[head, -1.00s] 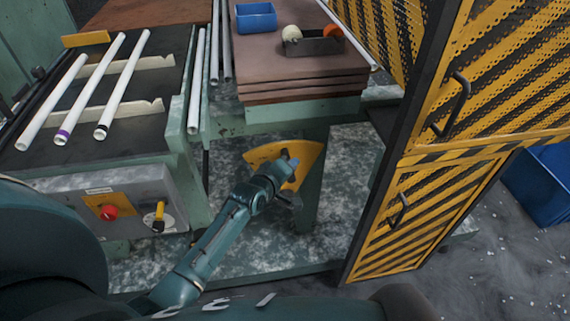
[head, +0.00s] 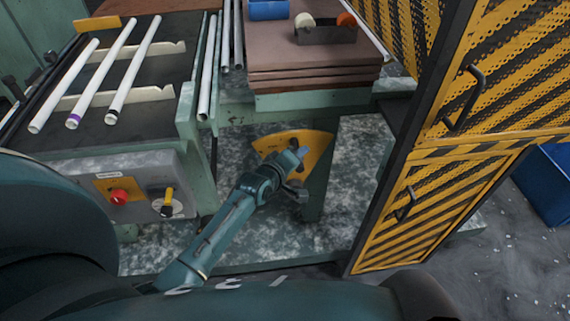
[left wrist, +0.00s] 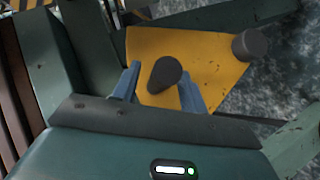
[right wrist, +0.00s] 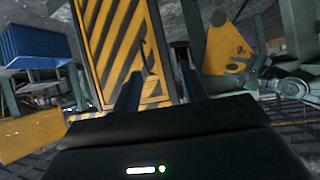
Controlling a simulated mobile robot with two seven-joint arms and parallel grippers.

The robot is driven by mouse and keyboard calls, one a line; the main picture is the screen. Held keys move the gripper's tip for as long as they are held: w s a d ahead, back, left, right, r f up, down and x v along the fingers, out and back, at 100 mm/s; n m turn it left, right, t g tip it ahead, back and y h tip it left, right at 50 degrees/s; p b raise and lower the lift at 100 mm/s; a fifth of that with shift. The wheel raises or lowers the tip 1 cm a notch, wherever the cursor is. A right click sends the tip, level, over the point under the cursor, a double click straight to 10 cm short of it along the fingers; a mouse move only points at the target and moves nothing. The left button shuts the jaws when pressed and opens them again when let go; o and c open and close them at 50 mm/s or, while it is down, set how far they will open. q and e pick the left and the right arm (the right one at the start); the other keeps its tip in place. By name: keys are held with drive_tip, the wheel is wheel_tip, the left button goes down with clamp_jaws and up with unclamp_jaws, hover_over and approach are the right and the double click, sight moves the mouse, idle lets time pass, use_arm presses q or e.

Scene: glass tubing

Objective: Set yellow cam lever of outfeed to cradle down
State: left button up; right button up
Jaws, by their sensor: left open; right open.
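The yellow fan-shaped plate (head: 273,145) of the outfeed is on the frame below the stacked brown boards in the head view. My left gripper (head: 298,155) is in front of it. In the left wrist view, the yellow plate (left wrist: 205,65) fills the middle. A dark round knob (left wrist: 165,73) stands between the open fingers of my left gripper (left wrist: 160,88), with no clear contact. A second dark stub (left wrist: 250,44) is at the plate's right corner. The right wrist view shows my right gripper (right wrist: 160,82) open and empty, with the yellow plate (right wrist: 226,45) beyond it.
A control panel (head: 142,172) with a red knob (head: 119,196) and a small yellow switch (head: 168,196) is left of my arm. A striped guard door (head: 432,215) stands right. Glass tubes (head: 135,62) lie on the rack. A blue bin (head: 548,178) is far right.

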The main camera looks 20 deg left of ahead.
use_arm(q)
drive_tip(key=v, duration=1.2)
drive_tip(key=shift+p, duration=0.45)
drive_tip(key=shift+s, duration=0.15)
drive_tip(key=s+d+f+m+g, duration=0.1)
drive_tip(key=s+d+f+m, duration=0.1)
drive_tip(key=s+m, duration=0.2)
drive_tip(key=s+d+f+m+h+p, duration=0.1)
drive_tip(key=s+d+f+m, duration=0.1)
drive_tip(key=s+m, duration=0.3)
drive_tip(key=s+d+f+m+g, duration=0.1)
drive_tip(key=s+d+f+m, duration=0.1)
drive_tip(key=s+m, duration=0.3)
drive_tip(key=shift+s+d+g, duration=0.3)
drive_tip(key=shift+s+d, duration=0.2)
drive_tip(key=shift+d, duration=0.4)
